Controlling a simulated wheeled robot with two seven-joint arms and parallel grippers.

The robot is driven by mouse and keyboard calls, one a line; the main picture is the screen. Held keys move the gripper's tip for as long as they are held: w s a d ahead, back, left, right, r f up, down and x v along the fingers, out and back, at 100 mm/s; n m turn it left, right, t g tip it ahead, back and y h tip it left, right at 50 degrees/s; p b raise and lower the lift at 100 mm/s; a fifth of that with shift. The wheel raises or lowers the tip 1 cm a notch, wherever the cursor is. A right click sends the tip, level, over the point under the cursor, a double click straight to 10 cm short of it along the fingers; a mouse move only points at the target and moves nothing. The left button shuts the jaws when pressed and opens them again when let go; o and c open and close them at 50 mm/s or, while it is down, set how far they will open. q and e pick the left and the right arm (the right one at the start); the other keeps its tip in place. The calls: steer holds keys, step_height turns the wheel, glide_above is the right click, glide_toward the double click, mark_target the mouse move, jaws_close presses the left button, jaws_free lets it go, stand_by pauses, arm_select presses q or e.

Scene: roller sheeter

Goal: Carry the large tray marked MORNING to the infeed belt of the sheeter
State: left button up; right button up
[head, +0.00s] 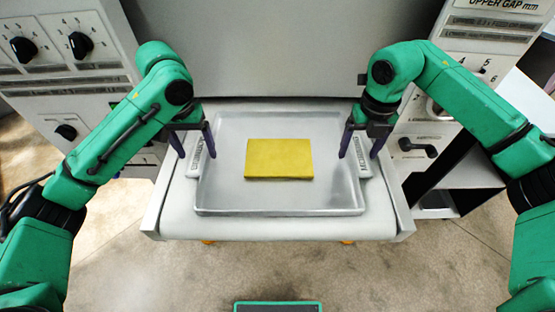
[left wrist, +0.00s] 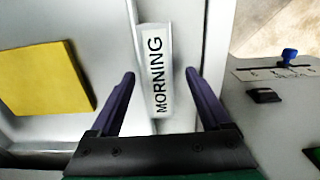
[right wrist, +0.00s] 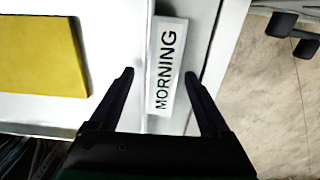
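The large grey tray (head: 280,201) lies flat on the pale infeed belt (head: 180,215) of the sheeter, with a yellow slab (head: 279,159) on it. Each short side has a pale handle marked MORNING; the left one shows in the left wrist view (left wrist: 155,65), the right one in the right wrist view (right wrist: 166,65). My left gripper (head: 195,154) is open, its fingers on either side of the left handle with gaps. My right gripper (head: 359,154) is open likewise around the right handle. Both are empty.
The sheeter's grey body (head: 285,50) rises behind the tray. A panel with black knobs (head: 80,45) stands at the left, and another panel with a crank handle (head: 415,146) at the right. Bare floor (head: 280,270) lies in front of the belt.

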arm_select(q)
steer(key=shift+d+r, duration=0.1)
steer(key=shift+r, duration=0.1)
step_height(320, 180, up, 12)
steer(key=shift+f, duration=0.2)
arm_select(e)
step_height(320, 180, up, 12)
stand_by(0.5)
